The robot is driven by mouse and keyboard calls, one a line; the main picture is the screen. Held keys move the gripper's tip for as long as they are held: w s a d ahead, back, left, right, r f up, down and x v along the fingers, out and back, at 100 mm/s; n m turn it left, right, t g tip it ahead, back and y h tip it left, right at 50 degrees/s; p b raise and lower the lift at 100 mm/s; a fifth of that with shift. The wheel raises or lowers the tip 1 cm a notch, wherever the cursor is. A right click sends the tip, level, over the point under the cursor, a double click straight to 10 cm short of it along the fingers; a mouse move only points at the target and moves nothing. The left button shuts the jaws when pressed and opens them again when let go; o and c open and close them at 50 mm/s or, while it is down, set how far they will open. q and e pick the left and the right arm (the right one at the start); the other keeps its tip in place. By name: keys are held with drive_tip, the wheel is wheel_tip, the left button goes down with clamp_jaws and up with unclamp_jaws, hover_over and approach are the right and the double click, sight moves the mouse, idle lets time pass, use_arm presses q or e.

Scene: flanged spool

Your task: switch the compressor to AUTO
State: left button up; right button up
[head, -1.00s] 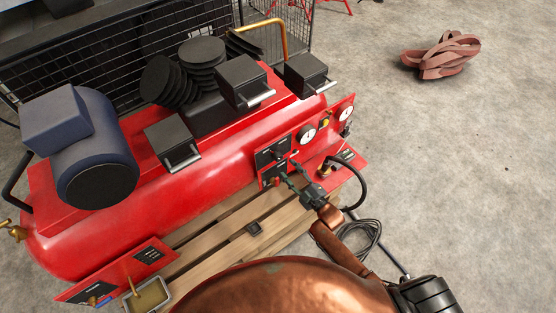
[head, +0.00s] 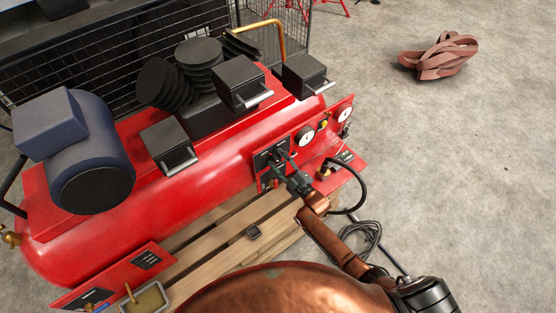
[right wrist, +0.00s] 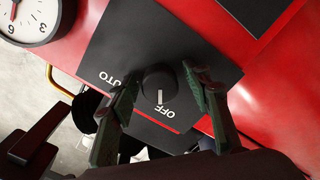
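The red compressor (head: 215,160) stands on a wooden pallet. Its black switch plate (head: 262,160) is on the front panel, partly hidden by my right gripper (head: 282,158). In the right wrist view, the plate (right wrist: 140,60) carries a round black knob (right wrist: 158,80) with a white pointer line. The line points down in the picture, towards the OFF label (right wrist: 168,112). The AUTO label (right wrist: 112,79) is left of the knob, its first letter hard to see. My right gripper (right wrist: 159,76) is open, its fingers on either side of the knob with small gaps. My left gripper is not in view.
Pressure gauges (head: 305,136) sit right of the switch plate. A black hose (head: 360,190) curves from the lower red panel, with coiled cable (head: 365,240) on the floor below. Concrete floor (head: 460,170) to the right is mostly clear.

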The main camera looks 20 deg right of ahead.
drive_tip(key=c, duration=1.1)
